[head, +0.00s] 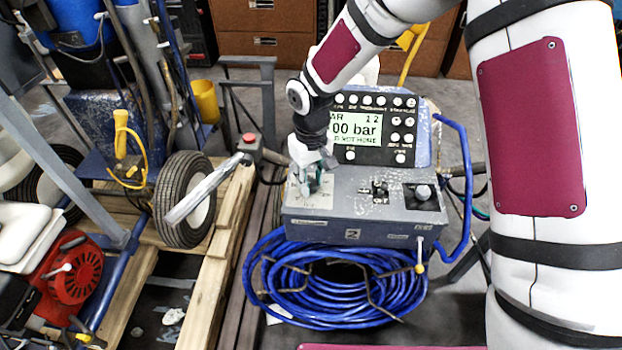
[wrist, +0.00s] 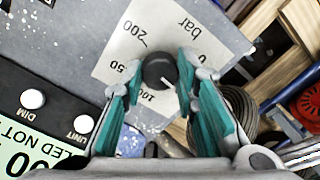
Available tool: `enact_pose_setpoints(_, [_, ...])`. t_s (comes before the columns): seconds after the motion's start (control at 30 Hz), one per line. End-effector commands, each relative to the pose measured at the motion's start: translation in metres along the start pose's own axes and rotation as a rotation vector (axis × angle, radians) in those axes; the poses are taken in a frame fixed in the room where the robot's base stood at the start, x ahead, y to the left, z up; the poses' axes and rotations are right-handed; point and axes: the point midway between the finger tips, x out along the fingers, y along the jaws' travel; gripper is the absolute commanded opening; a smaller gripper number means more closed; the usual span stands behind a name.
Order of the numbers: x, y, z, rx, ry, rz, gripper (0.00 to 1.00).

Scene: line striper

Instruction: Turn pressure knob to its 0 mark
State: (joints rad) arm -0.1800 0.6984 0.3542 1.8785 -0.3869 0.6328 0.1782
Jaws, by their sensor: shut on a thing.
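The pressure knob (wrist: 159,70) is a round black knob on a white dial label (wrist: 155,30) with marks 0, 100, 200 and "bar". A "50" shows left of the knob; the finger hides part of the scale. A small light pointer line on the knob points toward the lower right, between 100 and 0 in the wrist view. My gripper (wrist: 161,74) has its teal-padded fingers on either side of the knob, shut on it. In the head view my gripper (head: 316,182) stands over the left of the console and hides the knob.
The grey console (head: 345,222) carries a display (head: 356,127) reading partly "00 bar", buttons, and a second knob (head: 422,192) at right. A coiled blue hose (head: 340,290) hangs below. A lever with a red button (head: 249,140) and a wheel (head: 184,200) stand to the left.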

Motion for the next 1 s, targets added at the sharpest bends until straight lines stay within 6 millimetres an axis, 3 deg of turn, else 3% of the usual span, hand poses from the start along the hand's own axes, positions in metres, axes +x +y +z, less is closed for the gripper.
enact_pose_setpoints(0.6, [-0.0007,-0.0007,-0.0011,-0.58,0.004,0.0,0.0])
enact_pose_setpoints(1.0, [-0.0005,-0.001,-0.0011,-0.858,0.004,0.0,0.0])
